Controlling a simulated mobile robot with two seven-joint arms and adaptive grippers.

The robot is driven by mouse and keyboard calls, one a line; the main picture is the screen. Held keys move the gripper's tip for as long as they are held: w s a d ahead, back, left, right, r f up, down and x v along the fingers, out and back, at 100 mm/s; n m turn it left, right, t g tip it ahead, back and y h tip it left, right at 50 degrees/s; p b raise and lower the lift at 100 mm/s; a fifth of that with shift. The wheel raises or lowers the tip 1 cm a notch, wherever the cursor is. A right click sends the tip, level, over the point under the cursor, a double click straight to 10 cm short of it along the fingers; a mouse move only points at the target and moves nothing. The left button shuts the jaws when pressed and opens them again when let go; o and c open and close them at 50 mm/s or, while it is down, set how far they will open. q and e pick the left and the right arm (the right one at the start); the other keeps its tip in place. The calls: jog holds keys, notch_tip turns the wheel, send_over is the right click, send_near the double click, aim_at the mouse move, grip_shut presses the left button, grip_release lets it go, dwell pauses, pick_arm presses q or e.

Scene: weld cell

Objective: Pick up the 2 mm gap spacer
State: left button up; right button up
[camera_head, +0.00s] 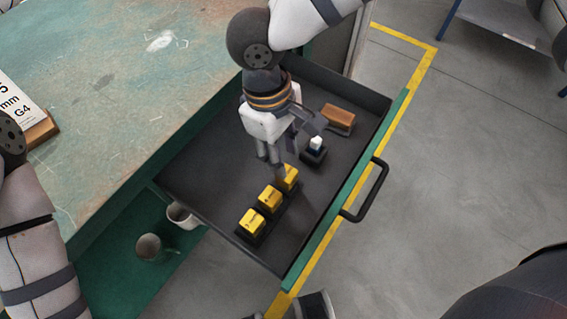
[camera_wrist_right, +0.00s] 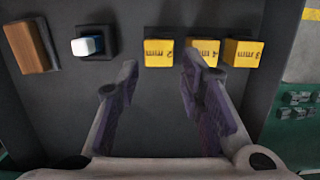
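Three yellow labelled blocks stand in a row in an open dark drawer. The 2 mm gap spacer (camera_head: 289,177) is the one nearest the white-topped item. In the right wrist view, the 2 mm spacer (camera_wrist_right: 158,53) shows its upside-down label, with the 4 mm spacer (camera_wrist_right: 203,48) beside it. My right gripper (camera_head: 275,164) points down into the drawer by the 2 mm spacer and partly covers it in the head view. In the right wrist view, the right gripper (camera_wrist_right: 160,66) has its fingers apart with nothing between them.
The drawer (camera_head: 195,165) also holds a brown block (camera_head: 338,118) and a white-topped item (camera_head: 316,144) in a dark holder. The drawer's green front (camera_head: 340,200) has a dark handle (camera_head: 372,190). A mug (camera_head: 182,216) sits on the green shelf below the bench (camera_head: 120,110).

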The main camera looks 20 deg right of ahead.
aim_at(287, 179)
jog(key=f, duration=0.7)
jog(key=shift+s+d+f, duration=0.35)
jog(key=shift+d, duration=0.05)
jog(key=c, duration=0.8)
jog(key=shift+o, duration=0.2)
